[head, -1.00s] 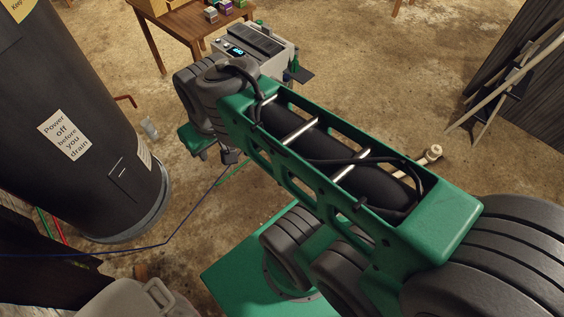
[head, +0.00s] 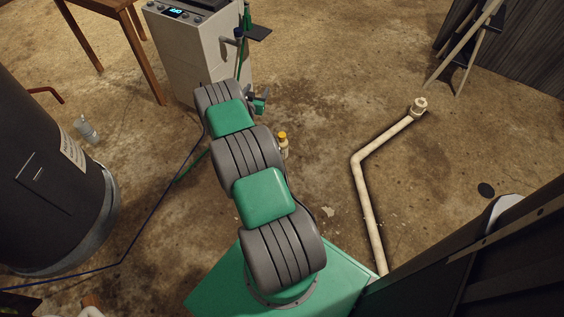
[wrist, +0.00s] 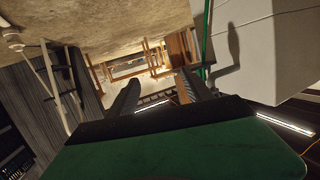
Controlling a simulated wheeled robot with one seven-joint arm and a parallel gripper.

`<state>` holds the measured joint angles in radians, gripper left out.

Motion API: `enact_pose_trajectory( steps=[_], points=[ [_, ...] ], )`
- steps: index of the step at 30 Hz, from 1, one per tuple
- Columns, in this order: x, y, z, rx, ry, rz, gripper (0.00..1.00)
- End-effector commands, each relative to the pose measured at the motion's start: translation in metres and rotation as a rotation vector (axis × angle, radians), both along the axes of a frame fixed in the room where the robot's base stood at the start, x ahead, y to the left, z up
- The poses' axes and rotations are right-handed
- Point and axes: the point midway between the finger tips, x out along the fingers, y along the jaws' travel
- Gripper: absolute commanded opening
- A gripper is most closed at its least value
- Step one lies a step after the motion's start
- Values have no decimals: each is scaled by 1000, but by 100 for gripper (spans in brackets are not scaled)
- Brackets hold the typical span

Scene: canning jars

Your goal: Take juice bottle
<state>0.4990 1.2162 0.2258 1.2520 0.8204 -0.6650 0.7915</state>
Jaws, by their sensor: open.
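A small bottle with an orange-yellow cap (head: 283,143) stands just right of my arm in the head view, partly hidden by the arm; it may be the juice bottle, but its label cannot be read. A clear bottle (head: 87,130) is on the floor beside the dark tank. My gripper (wrist: 159,78) shows two dark fingers spread apart with nothing between them in the wrist view. In the head view only a small part of the hand shows beyond the arm. No bottle is visible in the wrist view.
A grey-white cabinet with a display (head: 195,50) stands beyond my arm. A wooden table (head: 140,50) is at upper left, the dark tank (head: 40,190) at left. A bent pale pipe (head: 366,200) lies on the right. Blue cable (head: 160,205) crosses the floor. Open floor lies between.

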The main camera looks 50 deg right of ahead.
Motion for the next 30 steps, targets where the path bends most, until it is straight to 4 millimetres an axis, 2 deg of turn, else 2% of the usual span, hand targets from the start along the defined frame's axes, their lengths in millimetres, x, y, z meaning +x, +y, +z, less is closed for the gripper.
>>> enact_pose_trajectory(
  steps=[1,3,6,9,13,20,26,30],
  points=[
    [-26,-9,-82,-40,-5,-1,59],
    [-56,-13,-144,-104,-28,18,59],
    [-95,-6,-213,-168,-47,64,59],
    [-121,7,-253,-202,-58,106,59],
    [-130,11,-271,-218,-66,132,59],
    [-115,-12,-273,-217,-65,134,59],
    [-96,-41,-274,-217,-66,132,59],
    [-90,-47,-270,-216,-63,135,59]
  ],
)
